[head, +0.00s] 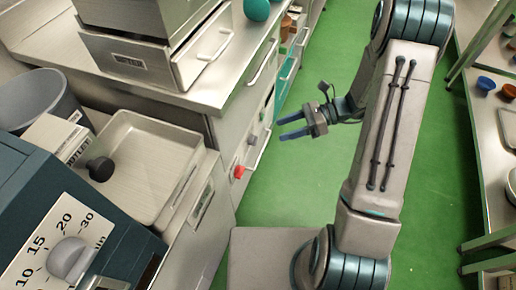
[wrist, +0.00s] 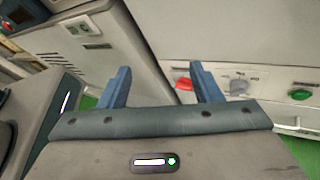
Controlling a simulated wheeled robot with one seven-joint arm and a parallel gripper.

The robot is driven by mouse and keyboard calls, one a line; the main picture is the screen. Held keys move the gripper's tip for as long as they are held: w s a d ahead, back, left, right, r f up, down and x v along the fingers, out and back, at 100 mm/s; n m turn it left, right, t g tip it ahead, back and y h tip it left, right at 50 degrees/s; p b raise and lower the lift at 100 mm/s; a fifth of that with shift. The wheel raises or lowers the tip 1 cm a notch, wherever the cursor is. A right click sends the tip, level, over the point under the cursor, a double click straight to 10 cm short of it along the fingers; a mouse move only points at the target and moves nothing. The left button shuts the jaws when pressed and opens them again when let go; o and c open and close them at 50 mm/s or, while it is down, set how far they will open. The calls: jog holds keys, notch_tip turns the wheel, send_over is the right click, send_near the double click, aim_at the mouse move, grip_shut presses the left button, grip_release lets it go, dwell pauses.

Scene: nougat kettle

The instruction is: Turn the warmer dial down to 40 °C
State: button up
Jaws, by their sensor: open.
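A grey dial (wrist: 239,86) sits on the pale cabinet front in the wrist view, with small markings around it too small to read. It also shows in the head view (head: 251,140). A red knob (wrist: 184,84) is to its left and a green button (wrist: 300,94) to its right. Which one is the warmer dial is not readable; the grey one has a scale-like label. My gripper (head: 283,128) is open and empty, its blue fingers pointing left toward the cabinet front, apart from it. In the wrist view my gripper (wrist: 160,70) has the red knob and grey dial near its right finger.
A dark blue unit with a grey minute dial (head: 72,258) stands at lower left. A steel drawer box (head: 150,58) stands on the counter. Green floor (head: 300,190) is open; shelves with bowls stand right.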

aim_at(253, 141)
jog(key=w+d+f+m+t+y+b, duration=0.1)
jog(key=w+f+m+t+b, duration=0.2)
jog(key=f, duration=0.5)
jog(key=w+d+f+m+t+y+b, duration=0.1)
jog(key=d+f+m+t+b, duration=0.15)
jog(key=f+m, duration=0.35)
jog(key=w+d+f+m+t+y+b, duration=0.1)
jog(key=w+f+m+t+b, duration=0.15)
jog(key=f, duration=0.65)
jog(key=b+x, duration=0.1)
jog(key=x, duration=1.2)
jog(key=shift+s+a+r+m, duration=0.15)
jog(key=shift+a+r+m, duration=0.1)
jog(key=shift+a+m, duration=0.2)
jog(key=c, duration=1)
